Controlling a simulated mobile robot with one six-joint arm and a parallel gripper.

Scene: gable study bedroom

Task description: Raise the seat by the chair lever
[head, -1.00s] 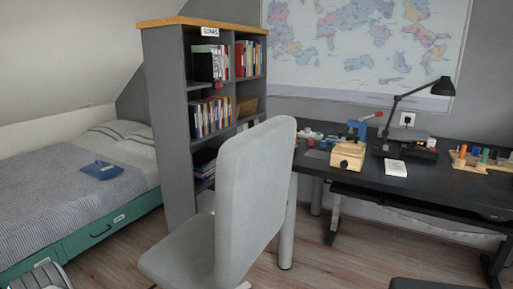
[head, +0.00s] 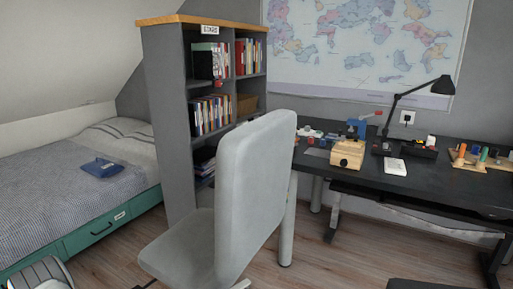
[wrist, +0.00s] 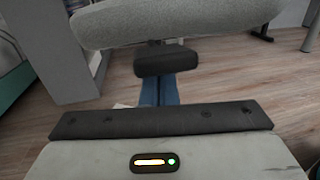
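The grey office chair (head: 255,190) stands in the foreground of the head view, its backrest towards the right and its seat (head: 185,245) at the lower left. In the wrist view, a pale grey chair part (wrist: 180,22), likely the seat edge, spans the top. My gripper (wrist: 158,92) shows there as narrow blue strips close together, beyond my dark bar and grey housing. A dark block (wrist: 166,60), possibly the chair lever, lies at their far end under the pale part. It hides the tips, so I cannot tell whether they grip it. My gripper is not seen in the head view.
A grey bookshelf (head: 170,130) stands behind the chair, with a bed (head: 70,190) at left. A dark desk (head: 430,180) with a lamp and small items is at right. Wooden floor (head: 330,265) is open right of the chair.

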